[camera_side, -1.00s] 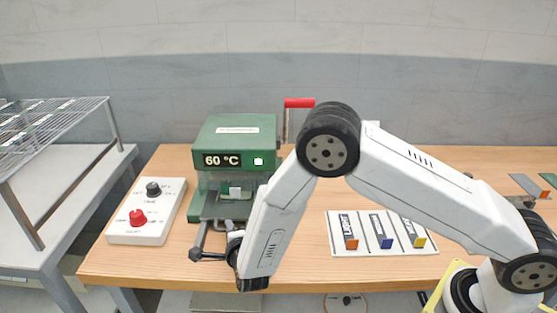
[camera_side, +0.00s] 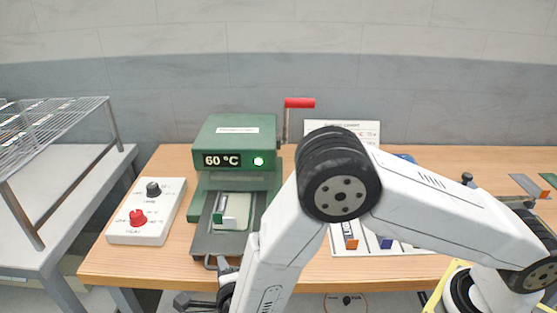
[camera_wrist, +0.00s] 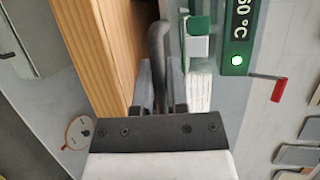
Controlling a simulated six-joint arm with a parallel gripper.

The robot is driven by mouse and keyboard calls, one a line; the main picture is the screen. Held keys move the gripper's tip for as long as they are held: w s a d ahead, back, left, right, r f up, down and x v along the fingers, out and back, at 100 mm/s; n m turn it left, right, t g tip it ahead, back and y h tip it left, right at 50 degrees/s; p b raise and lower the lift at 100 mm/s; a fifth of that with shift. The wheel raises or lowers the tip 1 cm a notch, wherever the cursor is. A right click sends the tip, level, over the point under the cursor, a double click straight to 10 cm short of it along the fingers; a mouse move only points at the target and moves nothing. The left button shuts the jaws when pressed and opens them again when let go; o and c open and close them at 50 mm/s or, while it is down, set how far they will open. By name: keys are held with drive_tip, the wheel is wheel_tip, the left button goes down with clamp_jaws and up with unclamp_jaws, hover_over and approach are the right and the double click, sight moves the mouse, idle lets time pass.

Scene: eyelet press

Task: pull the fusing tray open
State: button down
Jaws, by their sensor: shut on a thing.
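The fusing tray (camera_side: 217,245) is a dark grey slide that stands well out of the front of the green press (camera_side: 236,140). A pale piece with a green part (camera_side: 233,212) lies on it. My gripper (camera_side: 222,272) is at the tray's front, low at the table's front edge, and is shut on the tray's dark handle (camera_side: 209,262). In the wrist view my gripper (camera_wrist: 160,88) has its two grey fingers on either side of the dark handle bar (camera_wrist: 156,45). My arm hides the tray's right front corner in the side view.
The press shows 60 °C and a lit lamp, with a red-ended lever (camera_side: 299,103) at its right. A white control box (camera_side: 147,212) with black and red knobs stands left. A card with coloured tabs (camera_side: 400,246) lies right, partly behind my arm. A wire rack (camera_side: 45,130) stands far left.

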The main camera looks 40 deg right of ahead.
drive_tip(key=shift+a, duration=0.1)
drive_tip(key=c, duration=0.6)
unclamp_jaws()
drive_tip(key=shift+c, duration=0.2)
drive_tip(key=shift+s, duration=0.15)
drive_tip(key=v, duration=0.7)
drive_tip(key=shift+s, duration=0.3)
drive_tip(key=shift+w+a+r, duration=0.1)
drive_tip(key=shift+r, duration=0.05)
